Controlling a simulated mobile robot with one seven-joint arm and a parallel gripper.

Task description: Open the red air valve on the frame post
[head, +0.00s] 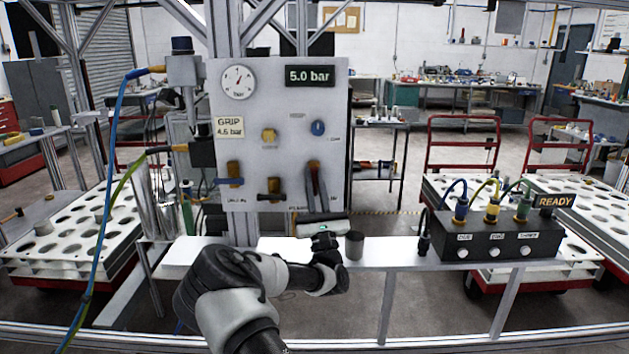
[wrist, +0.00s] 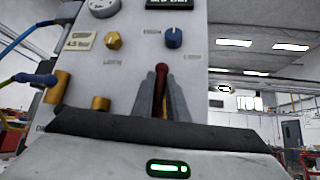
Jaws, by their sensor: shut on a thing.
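The red valve lever (wrist: 161,75) stands roughly upright on the grey panel (head: 255,130) fixed to the frame post. In the wrist view it lies between the two grey fingers of my gripper (wrist: 161,84), with its rounded red end showing between their tips. In the head view my gripper (head: 316,180) reaches the lower right of the panel and is shut on the lever. The lever's lower part and its valve body are hidden behind my fingers and hand.
The panel carries a round gauge (head: 238,82), a "5.0 bar" display (head: 310,76), a yellow knob (head: 269,135), a blue knob (head: 318,128) and a black-handled valve (head: 269,197).

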